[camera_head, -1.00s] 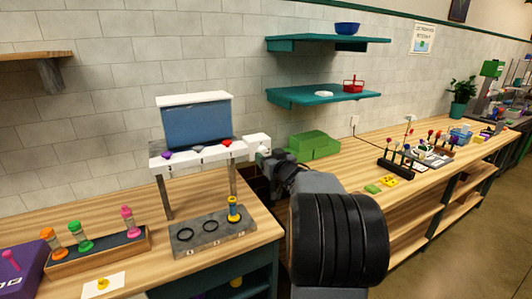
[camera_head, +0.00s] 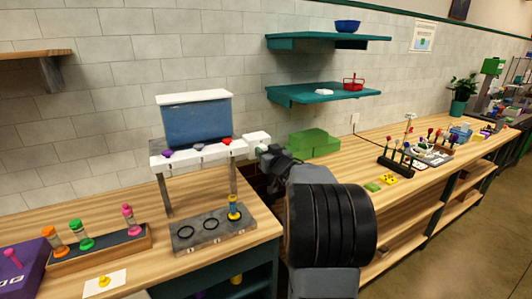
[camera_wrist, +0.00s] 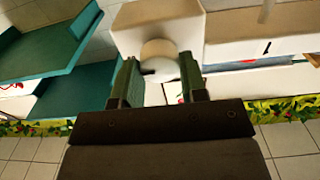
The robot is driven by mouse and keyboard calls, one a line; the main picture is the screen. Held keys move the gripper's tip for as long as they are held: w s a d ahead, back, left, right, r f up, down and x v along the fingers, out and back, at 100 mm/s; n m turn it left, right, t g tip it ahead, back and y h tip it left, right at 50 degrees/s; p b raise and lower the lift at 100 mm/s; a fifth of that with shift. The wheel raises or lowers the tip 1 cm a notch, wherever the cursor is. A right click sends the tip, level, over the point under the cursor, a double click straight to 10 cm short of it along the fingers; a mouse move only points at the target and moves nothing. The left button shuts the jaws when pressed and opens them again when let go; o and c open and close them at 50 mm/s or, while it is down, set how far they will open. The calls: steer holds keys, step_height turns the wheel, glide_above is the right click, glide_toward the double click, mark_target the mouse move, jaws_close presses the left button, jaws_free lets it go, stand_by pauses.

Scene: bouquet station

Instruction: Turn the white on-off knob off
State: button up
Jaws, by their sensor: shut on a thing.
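The white knob (camera_wrist: 158,62) is round with a dark mark low on its face. It sits on the front of a white box (camera_wrist: 157,27), which shows in the head view (camera_head: 256,139) at the right end of the white dispenser rail (camera_head: 200,153). My gripper (camera_wrist: 160,80) has its two green-grey fingers on either side of the knob and is shut on it. In the head view my gripper (camera_head: 266,153) reaches the box from the right, and the knob is hidden there.
A clear blue tank (camera_head: 197,122) stands above the rail. Below is a grey plate (camera_head: 212,230) with rings and a yellow-blue spool (camera_head: 234,208). Teal shelves (camera_head: 320,93) hang above.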

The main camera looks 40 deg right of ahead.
steer(key=shift+d, duration=0.1)
steer(key=shift+c, duration=1.1)
steer(key=shift+f+n+b, duration=0.1)
steer(key=shift+n+b, duration=0.2)
steer(key=shift+a+f+n+b, duration=0.15)
steer(key=shift+n+b, duration=2.65)
steer(key=shift+n, duration=1.5)
steer(key=shift+a+n+b, duration=0.15)
steer(key=shift+n+b, duration=2.65)
steer(key=shift+n, duration=1.5)
